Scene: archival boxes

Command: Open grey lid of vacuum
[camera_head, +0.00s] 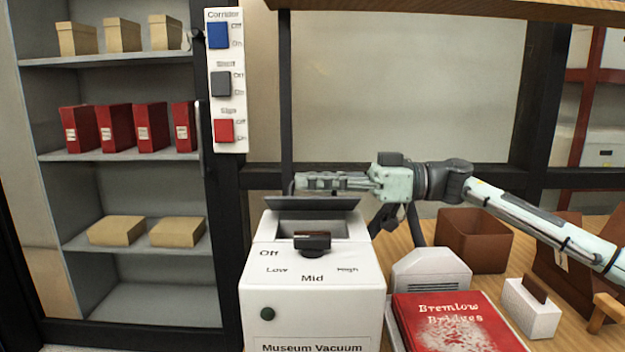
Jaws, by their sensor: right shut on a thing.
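The white museum vacuum (312,300) stands upright in the centre, with a dark knob (312,242) above the word Mid and a green button on its front. Its grey lid (325,204) is raised at the back of the top, and a dark recess (310,229) shows below it. My right gripper (308,182) reaches in from the right at the lid's upper edge and is shut on the lid. The lid hides part of the fingers. My left gripper is not in view.
A switch panel (227,105) and shelves (120,160) with boxes and red binders stand left.

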